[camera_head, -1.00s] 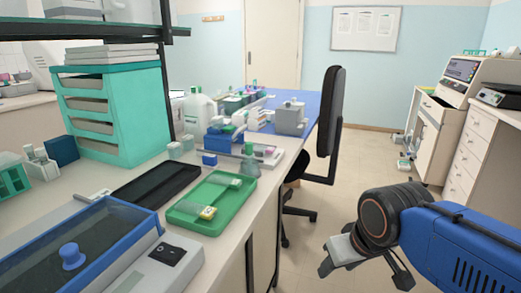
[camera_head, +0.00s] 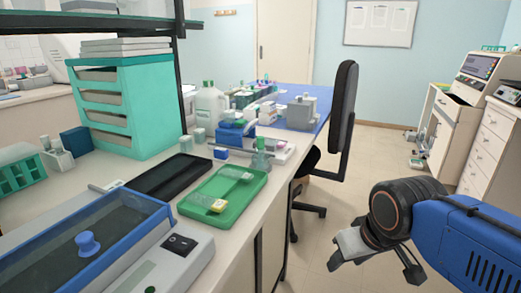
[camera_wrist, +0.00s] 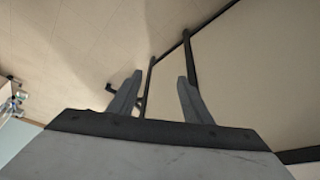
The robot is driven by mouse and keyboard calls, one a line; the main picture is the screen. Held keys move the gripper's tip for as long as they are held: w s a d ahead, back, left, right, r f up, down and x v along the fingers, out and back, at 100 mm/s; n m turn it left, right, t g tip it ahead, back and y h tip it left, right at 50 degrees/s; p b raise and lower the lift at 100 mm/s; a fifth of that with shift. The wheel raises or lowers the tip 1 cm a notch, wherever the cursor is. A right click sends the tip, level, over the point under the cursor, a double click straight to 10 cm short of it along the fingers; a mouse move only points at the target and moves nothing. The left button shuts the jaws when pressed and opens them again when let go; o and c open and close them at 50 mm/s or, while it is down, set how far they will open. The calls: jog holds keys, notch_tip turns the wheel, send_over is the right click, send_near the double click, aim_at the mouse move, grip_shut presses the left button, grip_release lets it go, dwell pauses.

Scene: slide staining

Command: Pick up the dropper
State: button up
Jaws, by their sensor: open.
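A small grey-green bottle with a narrow upright top (camera_head: 261,158) stands on the counter just behind the green tray (camera_head: 190,211). It may hold the dropper, but it is too small to tell. No separate dropper can be made out. My gripper (camera_wrist: 160,76) is open and empty, with its two grey fingers apart. In the head view it hangs at the lower right, over the floor beyond the counter's edge, well away from the bottle. The wrist view shows floor and dark thin bars beyond the fingers, with no bottle.
The tray holds slides. A black tray (camera_head: 170,178) and a blue-rimmed device (camera_head: 85,243) lie to its left. A blue instrument (camera_head: 232,137) and a white jug (camera_head: 209,104) stand behind. A black chair (camera_head: 343,110) stands beside the blue-topped desk. Floor between counter and cabinets is open.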

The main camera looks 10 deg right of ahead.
jog(key=w+a+r+n+g, duration=0.1)
jog(key=w+a+r+n, duration=0.2)
jog(key=w+r+n, duration=0.55)
jog(key=w+a+r+n+g, duration=0.15)
jog(key=w+r, duration=0.45)
jog(key=r, duration=0.7)
notch_tip(320, 180, up, 15)
jog(key=n+g, duration=0.2)
jog(key=n, duration=0.8)
send_over(260, 148)
jog(key=w, duration=0.1)
notch_tip(260, 148, down, 17)
jog(key=shift+d+f, duration=0.1)
jog(key=shift+d, duration=0.05)
jog(key=c, duration=1.1)
